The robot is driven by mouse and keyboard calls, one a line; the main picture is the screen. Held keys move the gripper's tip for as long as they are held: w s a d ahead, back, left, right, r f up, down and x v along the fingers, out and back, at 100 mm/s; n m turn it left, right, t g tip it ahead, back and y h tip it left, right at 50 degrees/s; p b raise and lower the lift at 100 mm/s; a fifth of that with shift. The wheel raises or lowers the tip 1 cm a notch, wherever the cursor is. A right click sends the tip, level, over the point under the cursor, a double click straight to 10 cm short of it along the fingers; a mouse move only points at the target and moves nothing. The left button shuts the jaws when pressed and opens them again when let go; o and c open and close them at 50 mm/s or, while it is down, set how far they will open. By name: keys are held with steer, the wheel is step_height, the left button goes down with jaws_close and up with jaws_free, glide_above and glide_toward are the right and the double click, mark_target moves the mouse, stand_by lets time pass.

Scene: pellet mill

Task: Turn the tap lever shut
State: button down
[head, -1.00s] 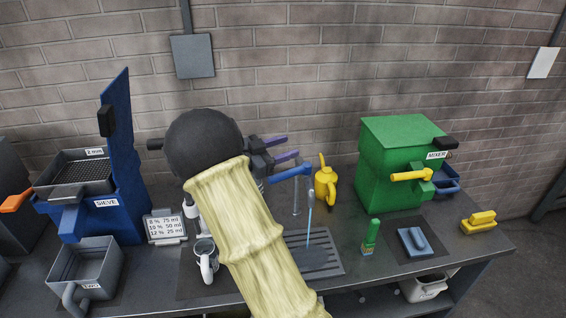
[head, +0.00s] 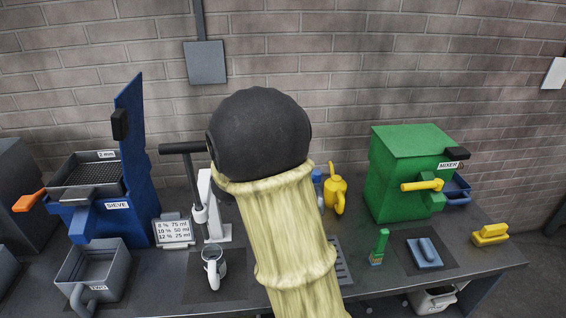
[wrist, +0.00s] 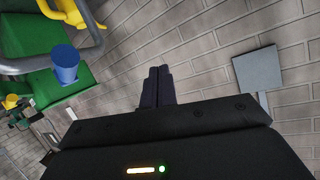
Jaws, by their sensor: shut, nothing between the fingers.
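The tap's blue lever (wrist: 65,65) shows at the left of the wrist view, with a curved grey pipe beside it. In the head view only a small blue part (head: 317,178) shows at the right edge of my arm. My arm hides the gripper in the head view.
A yellow can (head: 335,192) stands just right of the tap, then the green mixer (head: 400,165) with its yellow handle. The blue sieve (head: 125,190) is farther left. The brick wall is behind.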

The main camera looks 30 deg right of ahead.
steer(key=s+a+f+n+g+y, duration=0.1)
steer(key=s+a+f+n+y, duration=0.25)
steer(key=s+a, duration=0.2)
steer(key=s+a+f+n+g+y, duration=0.2)
steer(key=s+a+f+n+y, duration=0.1)
steer(key=s+a+y, duration=0.25)
steer(key=s+a+f+n+g, duration=0.2)
steer(key=s+f+n+g, duration=0.1)
steer(key=s, duration=1.1)
steer(key=shift+a+n+g, duration=0.15)
steer(key=shift+n+g, duration=0.3)
steer(key=shift+g, duration=0.55)
